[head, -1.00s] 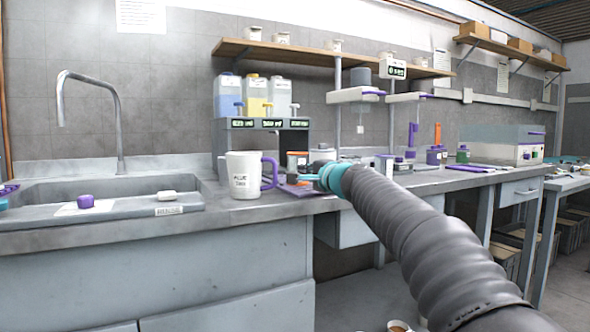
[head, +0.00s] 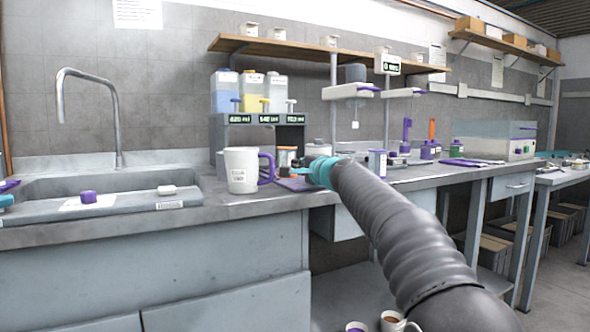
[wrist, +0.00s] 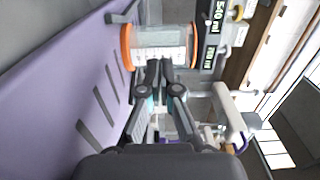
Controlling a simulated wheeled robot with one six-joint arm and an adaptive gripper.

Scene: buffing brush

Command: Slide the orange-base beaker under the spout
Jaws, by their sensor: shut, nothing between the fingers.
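The beaker with an orange base (wrist: 126,47) stands ahead of my fingers in the wrist view, which is turned sideways. It is clear-walled with a pale label. In the head view the beaker (head: 286,155) stands at the front of the dispenser and is partly hidden. The grey dispenser (head: 240,121) carries three bottles and displays; its spouts are not clear. My gripper (wrist: 159,66) is shut and empty, its fingertips close to the beaker's side; I cannot tell whether they touch. In the head view my gripper (head: 300,169) shows teal parts.
A white mug (head: 241,171) with a purple handle stands left of my gripper. A purple mat (head: 299,184) lies on the counter below my gripper. The sink (head: 95,180) is at the left; jars and instruments stand at the right.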

